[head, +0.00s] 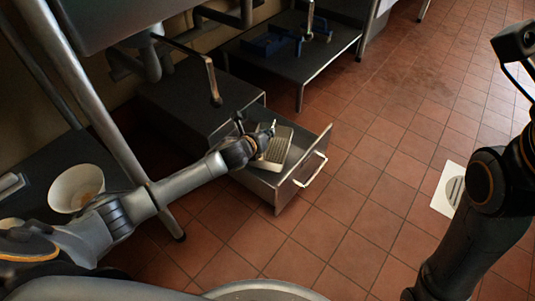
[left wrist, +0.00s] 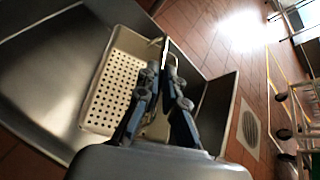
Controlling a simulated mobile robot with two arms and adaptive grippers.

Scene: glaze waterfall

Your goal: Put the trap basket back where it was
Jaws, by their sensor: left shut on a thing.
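The trap basket (head: 276,146) is a pale, perforated rectangular tray. In the head view it sits within the outline of an open metal drawer-like box (head: 318,150) under the sink; I cannot tell whether it rests on the bottom. My left gripper (head: 262,138) reaches in from the left and is shut on the basket at its handle side. In the left wrist view the basket (left wrist: 103,88) lies left of the fingers (left wrist: 166,65), with its holes and thin handle showing. The fingers hide part of its near end.
A white bowl (head: 76,188) stands on a dark surface at left. A blue item (head: 268,43) lies on a low metal shelf at the back. A sink leg (head: 110,110) stands beside my left arm. The tiled floor is open around a drain (head: 449,189).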

